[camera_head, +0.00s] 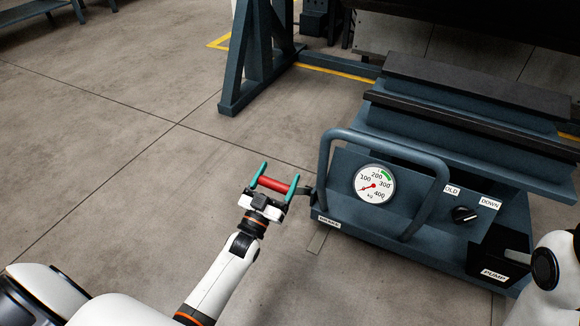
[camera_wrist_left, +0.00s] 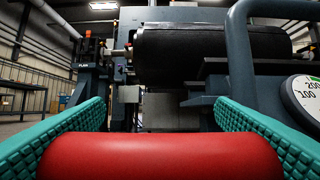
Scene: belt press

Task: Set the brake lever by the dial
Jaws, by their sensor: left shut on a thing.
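The brake lever's red grip (camera_head: 272,184) sticks out from the left side of the blue machine, on a short dark arm (camera_head: 304,190). My left gripper (camera_head: 274,179) has its teal fingers at the two ends of the red grip and is shut on it. In the left wrist view the red grip (camera_wrist_left: 160,156) spans the gap between the fingers. The round white dial (camera_head: 374,184) has marks up to 400 kg and a green band between about 200 and 300. Its red needle points to the lower left, near 0.
A bent blue tube guard (camera_head: 330,165) arches around the dial. A black knob (camera_head: 464,214) between OLD-like and DOWN labels and a black PUMP part (camera_head: 500,250) are to the right. A blue frame leg (camera_head: 235,80) stands behind. The floor at left is clear.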

